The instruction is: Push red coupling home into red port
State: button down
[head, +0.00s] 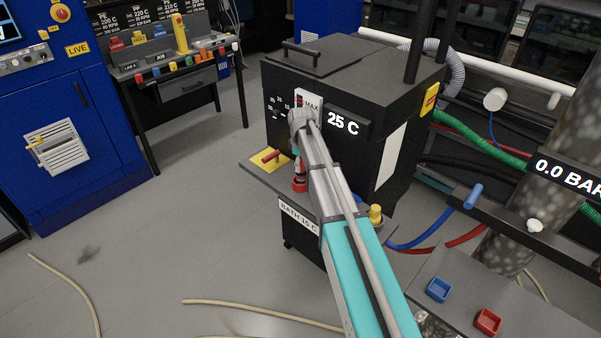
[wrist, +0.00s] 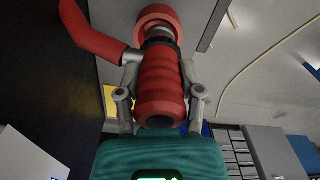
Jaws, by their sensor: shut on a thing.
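My gripper (wrist: 160,78) is shut on the red coupling (wrist: 161,88), a ribbed red cylinder, with one grey finger on each side. Beyond the coupling's grey and dark nose is a round red collar (wrist: 152,14), which looks like the red port. The nose lines up roughly with the collar and reaches it or nearly so; I cannot tell how deep it sits. In the head view, the red port (head: 299,187) shows low at the front shelf of the black bath unit, left of my arm. My arm hides most of the gripper there.
A red hose or handle (wrist: 95,40) runs close to the coupling's left. A red T-handle (head: 270,157) on a yellow plate and a yellow fitting (head: 375,214) flank my arm. The black bath unit (head: 345,85) stands behind. Open floor lies to the left.

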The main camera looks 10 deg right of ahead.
jog(key=shift+w+a+f+b, duration=0.1)
jog(key=shift+w+f+b, duration=0.25)
jog(key=shift+f, duration=0.15)
jog(key=shift+s+f+b, duration=0.1)
jog(key=shift+f+b, duration=1.2)
jog(key=shift+f, duration=0.05)
jog(key=shift+f, duration=0.25)
jog(key=shift+c, duration=1.2)
grip_release()
jog(key=shift+r, duration=0.1)
jog(key=shift+r, duration=0.2)
notch_tip(320, 180, up, 12)
jog(key=p, duration=1.2)
jog(key=shift+s, duration=0.1)
